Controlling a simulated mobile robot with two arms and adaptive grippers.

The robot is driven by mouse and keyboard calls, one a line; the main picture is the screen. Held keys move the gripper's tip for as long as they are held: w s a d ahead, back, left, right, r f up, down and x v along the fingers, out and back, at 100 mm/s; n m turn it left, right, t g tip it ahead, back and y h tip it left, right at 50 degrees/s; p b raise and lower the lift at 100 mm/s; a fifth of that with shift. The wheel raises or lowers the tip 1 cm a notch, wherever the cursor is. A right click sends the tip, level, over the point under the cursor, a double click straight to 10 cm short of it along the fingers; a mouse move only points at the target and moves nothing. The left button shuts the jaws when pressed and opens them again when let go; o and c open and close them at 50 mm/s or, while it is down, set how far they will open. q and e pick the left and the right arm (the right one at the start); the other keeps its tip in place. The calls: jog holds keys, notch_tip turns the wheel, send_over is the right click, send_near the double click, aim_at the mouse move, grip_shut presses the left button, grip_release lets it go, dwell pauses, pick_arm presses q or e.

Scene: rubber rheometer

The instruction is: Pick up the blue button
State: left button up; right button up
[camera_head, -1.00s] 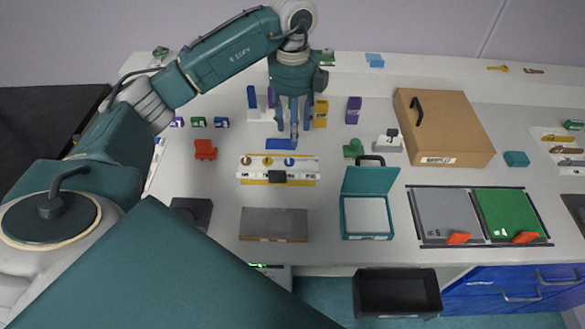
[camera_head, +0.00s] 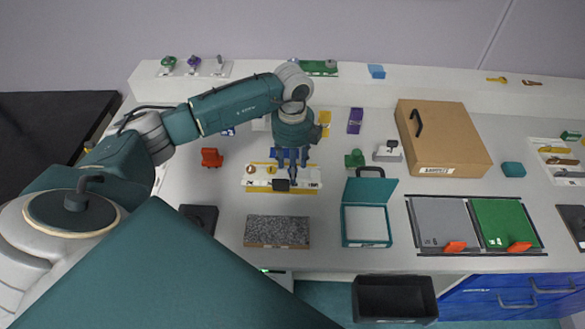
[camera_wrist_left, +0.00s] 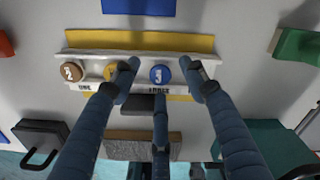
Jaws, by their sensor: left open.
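The blue button (camera_wrist_left: 160,74), a round disc marked 3, sits in a pale rack (camera_wrist_left: 90,67) at the right end of a row with a brown button (camera_wrist_left: 72,72) and a yellow button (camera_wrist_left: 115,72). My left gripper (camera_wrist_left: 159,68) is open and empty, its fingers spread around the blue button in the wrist view; the left finger partly covers the yellow button. In the head view, my left gripper (camera_head: 293,168) points down over the rack's right part and its fingers hide the blue button. I cannot tell how high the fingertips are. My right gripper is not in view.
A black block (camera_head: 281,185) sits at the rack's front. A grey speckled slab (camera_head: 277,232) and an open teal case (camera_head: 366,225) lie nearer the front edge. A red object (camera_head: 212,158) is to the left, a green one (camera_head: 355,158) to the right.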

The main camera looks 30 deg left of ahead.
pick_arm(q)
jog(key=shift+s+f, duration=0.1)
jog(key=c, duration=0.9)
jog(key=shift+r, duration=0.45)
jog(key=shift+r+b, duration=1.35)
jog(key=shift+r, duration=8.25)
jog(key=shift+c, duration=0.2)
